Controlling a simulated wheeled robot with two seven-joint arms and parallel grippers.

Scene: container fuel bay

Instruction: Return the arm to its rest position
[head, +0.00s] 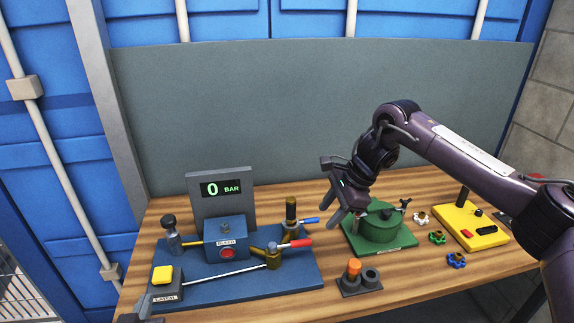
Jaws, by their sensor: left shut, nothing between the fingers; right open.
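My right arm reaches in from the right, and its gripper (333,212) hangs above the left edge of the green base plate, beside the green round pot (380,225). Its fingers are apart with nothing between them. My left gripper (146,306) shows only in part at the bottom left edge, in front of the black latch box (168,289). It is shut and empty.
A blue board (300,277) carries a gauge reading 0 BAR (222,189), a bleed block (226,238) and valves. A holder with an orange-capped piece (354,268), several small knobs (437,237) and a yellow control box (470,228) stand on the wooden table (400,280). A grey panel rises behind.

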